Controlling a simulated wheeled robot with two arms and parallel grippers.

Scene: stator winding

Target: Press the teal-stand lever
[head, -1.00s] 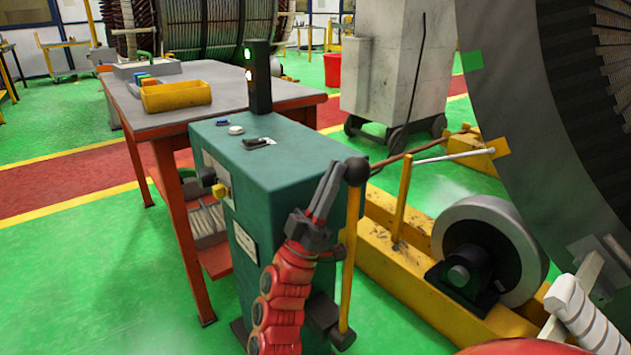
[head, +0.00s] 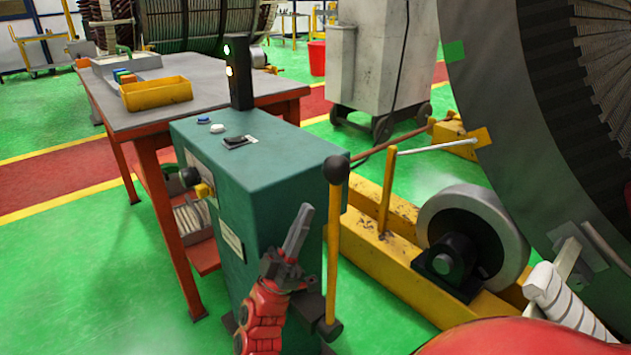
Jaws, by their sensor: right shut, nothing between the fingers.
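The teal stand (head: 266,180) is a box-shaped cabinet left of the middle in the head view. Its lever (head: 333,255) is a yellow rod, nearly upright, at the stand's right side. A black ball knob (head: 336,169) tops the lever, and a dark pivot sits at its foot. My right gripper (head: 298,230) is shut and empty in front of the stand. It is just left of the rod, with its tips pointing up and lying below the knob. A gap shows between gripper and lever in the picture. My left gripper is not in view.
A red-legged table (head: 115,113) with a yellow bin (head: 156,93) is at the left. A yellow roller frame (head: 390,275) and the large stator ring (head: 500,100) are at the right.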

